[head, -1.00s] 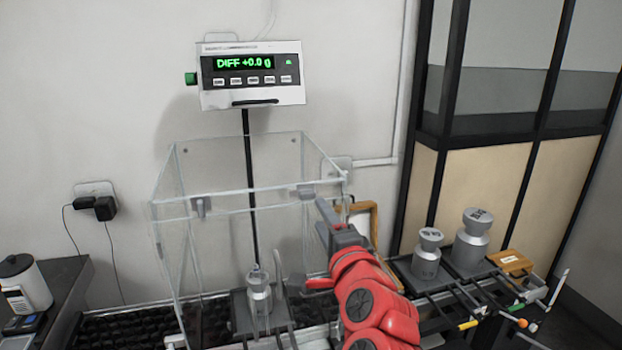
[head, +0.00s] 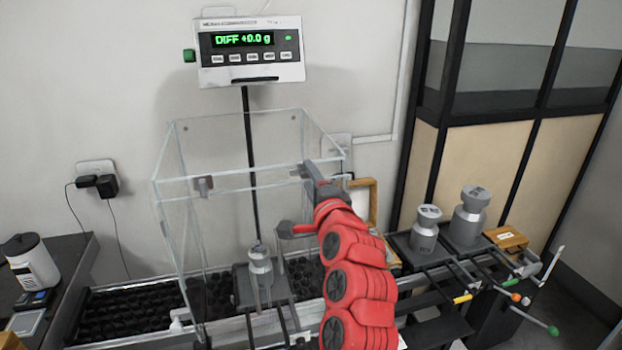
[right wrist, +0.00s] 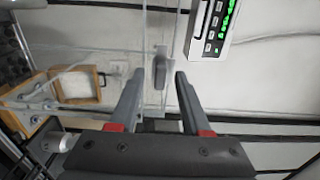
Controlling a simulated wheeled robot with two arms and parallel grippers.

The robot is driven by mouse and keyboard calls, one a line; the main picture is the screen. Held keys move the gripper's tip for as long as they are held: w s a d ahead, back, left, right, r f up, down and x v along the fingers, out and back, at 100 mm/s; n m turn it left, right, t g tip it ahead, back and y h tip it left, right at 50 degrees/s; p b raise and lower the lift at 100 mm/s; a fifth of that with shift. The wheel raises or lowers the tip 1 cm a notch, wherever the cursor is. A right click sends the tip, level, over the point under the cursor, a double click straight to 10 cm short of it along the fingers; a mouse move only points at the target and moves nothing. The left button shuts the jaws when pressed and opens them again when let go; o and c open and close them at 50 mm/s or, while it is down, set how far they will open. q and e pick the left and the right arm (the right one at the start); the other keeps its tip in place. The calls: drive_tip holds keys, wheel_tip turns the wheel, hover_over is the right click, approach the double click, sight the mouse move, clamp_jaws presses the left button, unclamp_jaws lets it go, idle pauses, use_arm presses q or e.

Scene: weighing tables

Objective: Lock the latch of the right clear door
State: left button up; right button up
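The clear box (head: 240,181) stands on the bench with its clear doors at the front. A small grey left latch (head: 204,186) sits on its front top bar. The right latch is mostly hidden behind my right gripper (head: 309,170) in the head view. In the right wrist view the grey latch (right wrist: 160,68) shows between and just beyond the fingertips of my right gripper (right wrist: 160,80), which is open. I cannot tell whether the fingers touch it. My left gripper is not in view.
A metal weight (head: 260,265) stands inside the box. Two larger weights (head: 425,230) (head: 469,216) stand on the right. A display (head: 250,53) reads DIFF +0.0 g. A wooden frame (head: 363,200) stands behind my arm.

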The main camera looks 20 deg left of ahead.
clamp_jaws()
drive_tip(key=shift+n+b, duration=9)
drive_tip(key=shift+b, duration=2)
